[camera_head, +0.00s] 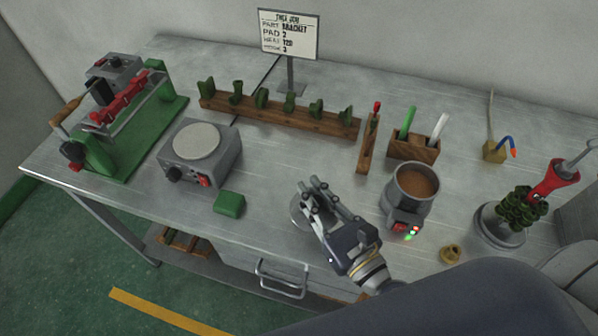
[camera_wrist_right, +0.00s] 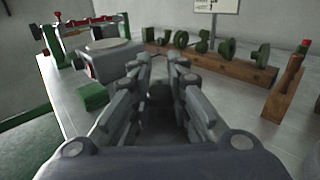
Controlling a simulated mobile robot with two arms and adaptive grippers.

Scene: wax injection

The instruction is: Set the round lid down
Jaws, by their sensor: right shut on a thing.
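The round lid (camera_head: 298,212) is a grey metal disc at the front middle of the bench, partly hidden behind my right gripper (camera_head: 316,194). The right gripper is shut on the lid, with its fingers over the disc. In the right wrist view the fingers (camera_wrist_right: 163,75) close around a small grey part (camera_wrist_right: 160,92), and most of the lid is hidden. The lid is at or very near the bench top; I cannot tell whether it touches. The wax pot (camera_head: 397,203) stands uncovered to the right, showing brown wax. My left gripper is not in view.
A green block (camera_head: 230,204) and a hot plate unit (camera_head: 198,150) stand left of the gripper. A wooden rack (camera_head: 280,117) with several green pieces lies behind. A small brass piece (camera_head: 450,253) is right of the gripper. The bench's front edge is close.

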